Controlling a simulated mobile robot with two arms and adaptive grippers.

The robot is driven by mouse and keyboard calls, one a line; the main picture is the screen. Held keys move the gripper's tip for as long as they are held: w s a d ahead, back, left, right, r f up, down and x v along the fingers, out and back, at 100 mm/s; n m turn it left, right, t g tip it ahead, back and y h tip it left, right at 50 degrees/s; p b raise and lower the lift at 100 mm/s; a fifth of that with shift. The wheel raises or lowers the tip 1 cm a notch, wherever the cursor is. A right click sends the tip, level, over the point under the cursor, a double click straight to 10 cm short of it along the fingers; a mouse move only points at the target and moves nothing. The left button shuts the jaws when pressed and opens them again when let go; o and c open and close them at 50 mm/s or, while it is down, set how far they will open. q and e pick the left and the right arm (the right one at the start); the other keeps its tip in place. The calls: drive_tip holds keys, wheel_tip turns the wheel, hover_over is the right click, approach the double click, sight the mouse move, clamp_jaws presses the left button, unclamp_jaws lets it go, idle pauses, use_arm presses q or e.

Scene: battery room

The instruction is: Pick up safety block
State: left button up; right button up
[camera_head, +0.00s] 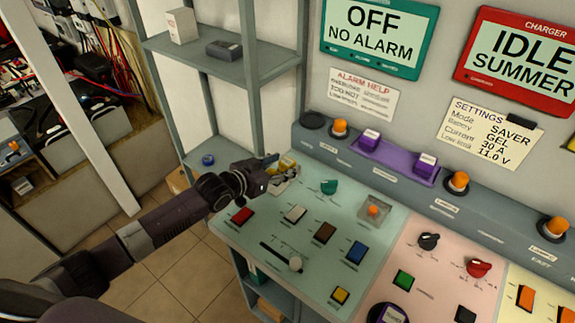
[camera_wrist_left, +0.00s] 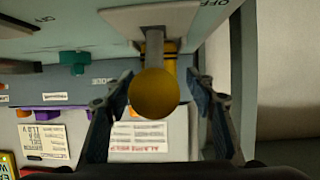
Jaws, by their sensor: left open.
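My left gripper (camera_head: 277,173) is at the far left corner of the green panel. In the left wrist view its two open fingers (camera_wrist_left: 160,93) stand on either side of a lever with a round yellow knob (camera_wrist_left: 154,94). A yellow piece with dark bands (camera_wrist_left: 172,68), perhaps the safety block, shows behind the knob by the lever's stem. In the head view some yellow (camera_head: 287,162) shows just beyond the fingers, mostly hidden by the gripper. I cannot tell whether the fingers touch anything. My right gripper is not in view.
The green panel (camera_head: 270,228) carries several buttons, a slider (camera_head: 295,263) and a teal knob (camera_head: 329,187) near the gripper. A raised ledge with orange buttons (camera_head: 340,127) runs behind. A grey shelf (camera_head: 235,70) stands at the back left.

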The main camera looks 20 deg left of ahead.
use_arm(q)
drive_tip(key=shift+x, duration=1.2)
drive_tip(key=c, duration=1.3)
